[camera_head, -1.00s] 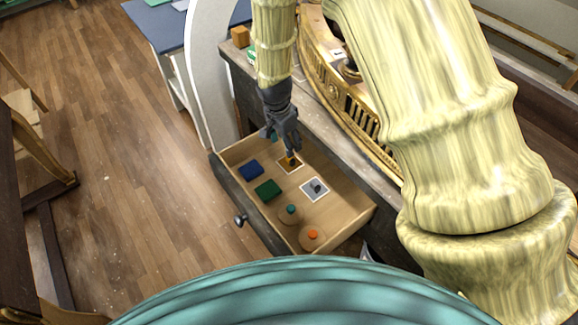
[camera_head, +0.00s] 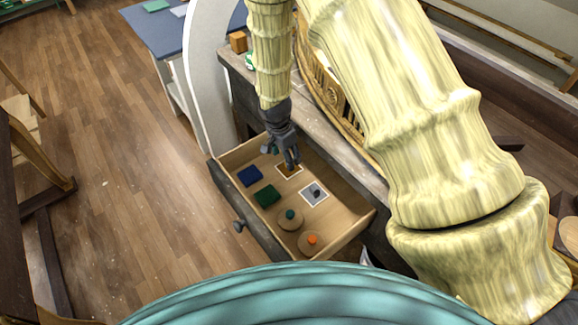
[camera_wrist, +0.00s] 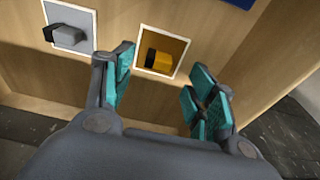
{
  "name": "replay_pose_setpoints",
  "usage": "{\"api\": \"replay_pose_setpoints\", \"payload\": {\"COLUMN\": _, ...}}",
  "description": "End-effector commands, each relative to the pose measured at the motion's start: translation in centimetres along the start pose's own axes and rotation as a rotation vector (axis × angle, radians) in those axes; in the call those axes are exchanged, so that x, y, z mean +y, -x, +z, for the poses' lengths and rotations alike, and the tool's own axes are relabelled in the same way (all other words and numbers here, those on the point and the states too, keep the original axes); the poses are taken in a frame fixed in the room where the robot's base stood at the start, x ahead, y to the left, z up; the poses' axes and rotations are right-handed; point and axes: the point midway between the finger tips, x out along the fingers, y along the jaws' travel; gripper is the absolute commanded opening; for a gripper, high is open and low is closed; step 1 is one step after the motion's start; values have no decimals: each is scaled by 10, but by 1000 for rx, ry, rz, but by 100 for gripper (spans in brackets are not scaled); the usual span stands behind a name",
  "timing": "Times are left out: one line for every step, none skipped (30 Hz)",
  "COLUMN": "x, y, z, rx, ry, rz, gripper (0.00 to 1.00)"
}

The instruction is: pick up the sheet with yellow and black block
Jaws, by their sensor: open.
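The sheet with the yellow and black block (camera_wrist: 144,60) lies in the open drawer; it is orange with a white border, and its block (camera_wrist: 158,62) stands on it. In the head view the sheet (camera_head: 282,170) is partly hidden by my gripper (camera_head: 291,162). In the wrist view my gripper (camera_wrist: 160,92) is open, its teal-padded fingers apart. The sheet and block show between and beyond the fingertips, with nothing held.
The wooden drawer (camera_head: 345,228) also holds a grey sheet with a grey block (camera_head: 313,193), blue (camera_head: 249,177) and green (camera_head: 267,196) pieces, and two round discs with knobs (camera_head: 290,218) (camera_head: 310,241). Drawer walls stand close around my gripper.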

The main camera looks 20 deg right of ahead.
Motion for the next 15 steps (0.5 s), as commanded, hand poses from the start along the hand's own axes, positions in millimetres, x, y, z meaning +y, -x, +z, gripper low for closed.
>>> {"api": "replay_pose_setpoints", "payload": {"x": 1, "y": -3, "z": 0, "rx": -1, "ry": 0, "rz": 2, "gripper": 57}}
{"api": "replay_pose_setpoints", "payload": {"x": 1, "y": -5, "z": 0, "rx": 0, "ry": 0, "rz": 2, "gripper": 57}}
{"api": "replay_pose_setpoints", "payload": {"x": 2, "y": -9, "z": 0, "rx": -1, "ry": 1, "rz": 3, "gripper": 57}}
{"api": "replay_pose_setpoints", "payload": {"x": 2, "y": -12, "z": 0, "rx": -1, "ry": 1, "rz": 3, "gripper": 57}}
{"api": "replay_pose_setpoints", "payload": {"x": 2, "y": -15, "z": -1, "rx": -1, "ry": 1, "rz": 3, "gripper": 57}}
{"api": "replay_pose_setpoints", "payload": {"x": 2, "y": -19, "z": -1, "rx": -1, "ry": 1, "rz": 2, "gripper": 57}}
{"api": "replay_pose_setpoints", "payload": {"x": 2, "y": -22, "z": -1, "rx": -1, "ry": 0, "rz": 2, "gripper": 57}}
{"api": "replay_pose_setpoints", "payload": {"x": 2, "y": -25, "z": -1, "rx": -1, "ry": 1, "rz": 2, "gripper": 57}}
{"api": "replay_pose_setpoints", "payload": {"x": 2, "y": -29, "z": -1, "rx": -1, "ry": 1, "rz": 2, "gripper": 57}}
{"api": "replay_pose_setpoints", "payload": {"x": 2, "y": -32, "z": -1, "rx": -1, "ry": 0, "rz": 2, "gripper": 57}}
{"api": "replay_pose_setpoints", "payload": {"x": 2, "y": -35, "z": -1, "rx": -1, "ry": 0, "rz": 3, "gripper": 57}}
{"api": "replay_pose_setpoints", "payload": {"x": 2, "y": -38, "z": -1, "rx": 0, "ry": 0, "rz": 3, "gripper": 57}}
{"api": "replay_pose_setpoints", "payload": {"x": 2, "y": -40, "z": -2, "rx": 0, "ry": 0, "rz": 2, "gripper": 57}}
{"api": "replay_pose_setpoints", "payload": {"x": 2, "y": -42, "z": -2, "rx": 0, "ry": 0, "rz": 1, "gripper": 57}}
{"api": "replay_pose_setpoints", "payload": {"x": 1, "y": -44, "z": -2, "rx": 0, "ry": 0, "rz": 1, "gripper": 57}}
